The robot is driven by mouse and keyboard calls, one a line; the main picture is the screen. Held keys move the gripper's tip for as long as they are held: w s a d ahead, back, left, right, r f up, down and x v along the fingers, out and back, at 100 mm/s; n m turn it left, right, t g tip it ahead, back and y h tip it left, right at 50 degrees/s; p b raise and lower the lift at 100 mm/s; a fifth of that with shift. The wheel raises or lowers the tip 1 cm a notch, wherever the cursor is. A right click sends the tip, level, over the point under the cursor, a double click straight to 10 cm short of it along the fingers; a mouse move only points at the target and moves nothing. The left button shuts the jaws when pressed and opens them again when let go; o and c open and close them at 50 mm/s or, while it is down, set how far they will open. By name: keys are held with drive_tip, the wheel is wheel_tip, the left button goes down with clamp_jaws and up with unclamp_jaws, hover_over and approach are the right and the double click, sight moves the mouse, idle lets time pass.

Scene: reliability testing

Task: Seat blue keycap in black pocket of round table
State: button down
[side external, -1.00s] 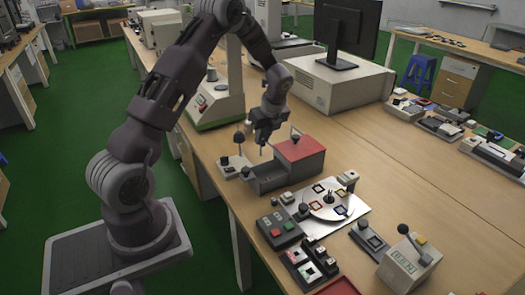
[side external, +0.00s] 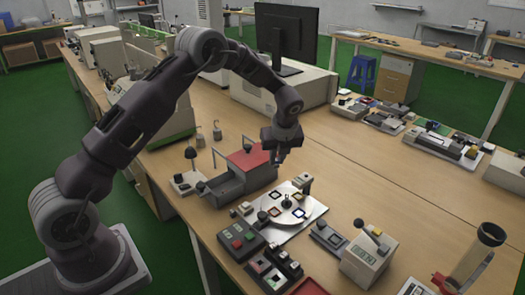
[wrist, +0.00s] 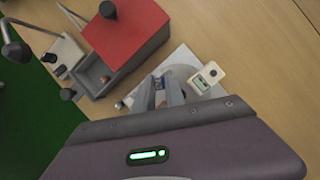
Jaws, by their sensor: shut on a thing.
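My gripper (side external: 279,160) hangs in the air to the right of the red-topped box, behind and above the round table (side external: 290,223). In the wrist view my gripper (wrist: 168,95) is closed on the blue keycap (wrist: 160,97), which is small and mostly hidden between the fingers. In the side view the keycap is too small to make out. The round table is a pale disc on a white plate, with several square coloured-rim pockets and a dark centre knob. In the wrist view the fingers cover part of the disc, and I cannot make out the black pocket there.
The red-topped grey box (side external: 247,162) with an open trough stands close left of my gripper. A small pale device (wrist: 207,77) sits beside the disc. A button box (side external: 240,238), a keycap tray (side external: 273,270) and a lever box (side external: 368,258) stand nearer.

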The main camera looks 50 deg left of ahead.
drive_tip(key=shift+f, duration=5.4)
drive_tip(key=shift+f, duration=0.6)
drive_tip(key=c, duration=1.3)
unclamp_jaws()
drive_tip(key=shift+r, duration=3.05)
